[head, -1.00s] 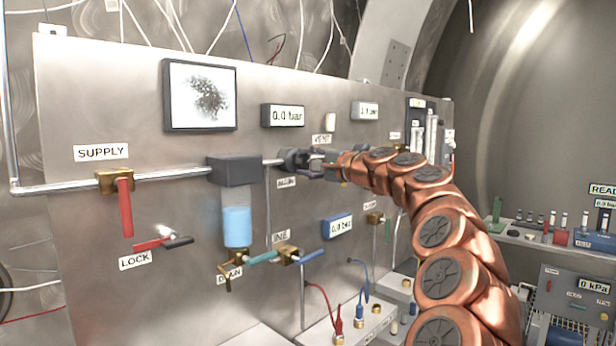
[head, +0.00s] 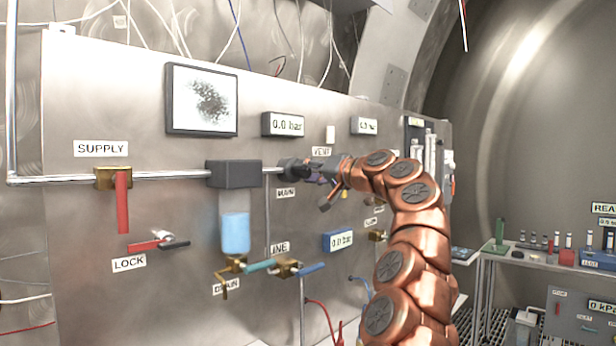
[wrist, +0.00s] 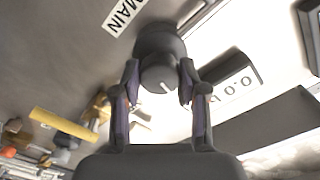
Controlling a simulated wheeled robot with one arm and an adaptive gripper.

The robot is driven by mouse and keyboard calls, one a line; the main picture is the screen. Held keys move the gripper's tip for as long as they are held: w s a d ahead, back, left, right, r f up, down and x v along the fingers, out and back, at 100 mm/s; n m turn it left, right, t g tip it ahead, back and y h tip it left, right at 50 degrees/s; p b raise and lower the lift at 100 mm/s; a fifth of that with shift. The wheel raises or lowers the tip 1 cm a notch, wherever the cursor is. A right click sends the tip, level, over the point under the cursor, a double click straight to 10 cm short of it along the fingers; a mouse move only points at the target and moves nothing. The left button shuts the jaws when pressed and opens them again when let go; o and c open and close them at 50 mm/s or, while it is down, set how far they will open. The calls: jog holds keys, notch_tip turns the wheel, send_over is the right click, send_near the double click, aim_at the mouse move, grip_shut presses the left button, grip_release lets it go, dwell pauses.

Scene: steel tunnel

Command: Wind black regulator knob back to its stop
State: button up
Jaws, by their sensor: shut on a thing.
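The black regulator knob (wrist: 158,76) shows in the wrist view with a pale mark on its face. It sits on a dark round body beside the MAIN label (wrist: 124,14). My gripper (wrist: 160,84) has one finger on each side of the knob and is shut on it. In the head view my gripper (head: 312,172) reaches the panel from the right, at the dark regulator (head: 290,167) above the MAIN label. My fingers and wrist partly hide the knob there.
Left of the regulator are a grey block with a blue bowl (head: 236,232) and the red SUPPLY lever (head: 123,203). A red LOCK lever (head: 148,245) and brass DRAIN valve (head: 235,263) sit lower. The upper display (head: 283,124) reads 0.0 bar. A bench (head: 550,250) stands right.

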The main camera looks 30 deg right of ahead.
jog(key=shift+f+n, duration=0.1)
jog(key=shift+n, duration=0.9)
jog(key=o, duration=1.1)
jog(key=shift+o, duration=0.2)
